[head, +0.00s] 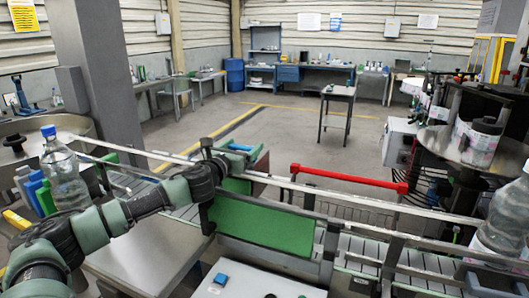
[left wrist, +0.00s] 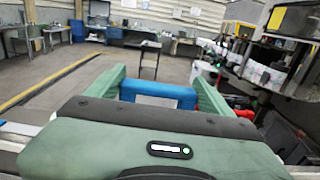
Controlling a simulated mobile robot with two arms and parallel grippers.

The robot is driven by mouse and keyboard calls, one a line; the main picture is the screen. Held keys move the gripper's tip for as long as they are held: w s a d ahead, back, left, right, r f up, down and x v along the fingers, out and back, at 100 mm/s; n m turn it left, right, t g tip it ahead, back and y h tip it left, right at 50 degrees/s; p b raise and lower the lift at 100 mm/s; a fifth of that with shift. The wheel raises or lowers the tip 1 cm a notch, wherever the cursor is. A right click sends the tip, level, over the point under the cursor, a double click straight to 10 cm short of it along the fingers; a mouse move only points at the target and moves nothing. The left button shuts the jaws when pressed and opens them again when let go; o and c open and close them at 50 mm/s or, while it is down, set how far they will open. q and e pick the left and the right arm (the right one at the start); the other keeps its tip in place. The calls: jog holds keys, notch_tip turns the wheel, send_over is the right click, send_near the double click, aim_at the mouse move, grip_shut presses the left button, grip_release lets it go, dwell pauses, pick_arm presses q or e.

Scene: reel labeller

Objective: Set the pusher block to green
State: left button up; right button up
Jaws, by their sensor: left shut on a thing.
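My left gripper (head: 236,157) is over the conveyor rail, at the middle of the head view. It is shut on a blue block (head: 240,147). In the left wrist view the blue block (left wrist: 158,94) spans the space between the two green fingers. A large flat green panel (head: 262,222) stands along the conveyor just below the gripper; I cannot tell whether it is the pusher block. A red bar (head: 350,176) runs to the right along the far rail, and part of it shows behind the right finger in the wrist view. My right gripper is not in view.
A water bottle (head: 63,170) stands at the left, beside several coloured blocks. Another clear bottle (head: 505,215) is at the right edge. A white control box (head: 258,282) with a blue button is in front. The floor behind the conveyor is open up to a small table (head: 339,92).

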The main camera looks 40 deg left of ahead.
pick_arm(q)
jog(key=s+a+b, duration=0.1)
jog(key=s+a, duration=0.1)
jog(key=a, duration=0.7)
jog(key=shift+a, duration=0.15)
jog(key=shift+s, duration=0.1)
jog(key=o, duration=2)
jog(key=shift+f+b, duration=0.1)
jog(key=shift+b, duration=0.2)
jog(key=b+v, duration=0.7)
jog(key=b, duration=0.3)
jog(key=shift+s, duration=0.35)
